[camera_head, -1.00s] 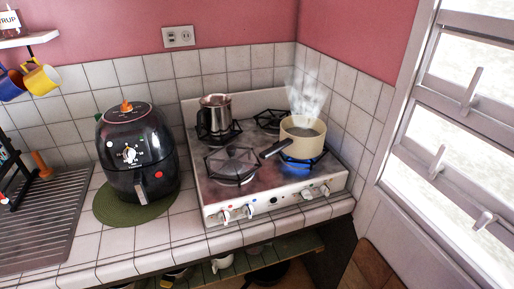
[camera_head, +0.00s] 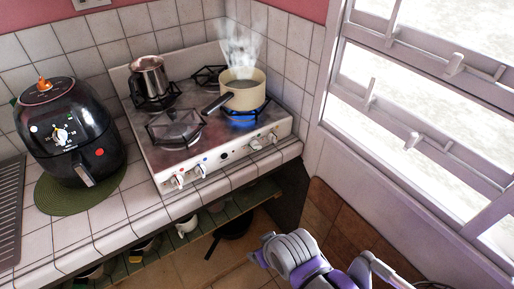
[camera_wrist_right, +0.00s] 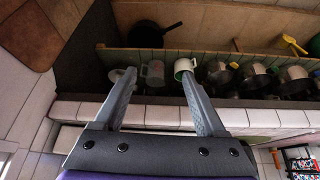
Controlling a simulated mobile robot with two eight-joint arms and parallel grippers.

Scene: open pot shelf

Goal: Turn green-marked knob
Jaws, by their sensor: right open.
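The white stove (camera_head: 215,165) has several white knobs on its front panel. The two left knobs, a first (camera_head: 177,181) and a second (camera_head: 201,170), have small red and blue marks near them. Two more knobs, a third (camera_head: 256,145) and a fourth (camera_head: 272,138), sit at the right end. I cannot make out a green mark on any of them. My right arm shows low in the head view, below and in front of the stove. In the right wrist view my right gripper (camera_wrist_right: 155,75) is open and empty, with the under-counter shelf beyond its fingers. My left gripper is out of view.
A metal pitcher (camera_head: 149,76) stands at the back left. A black air fryer (camera_head: 70,135) is left of the stove. Mugs and pans fill the shelf (camera_wrist_right: 115,62) below the counter.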

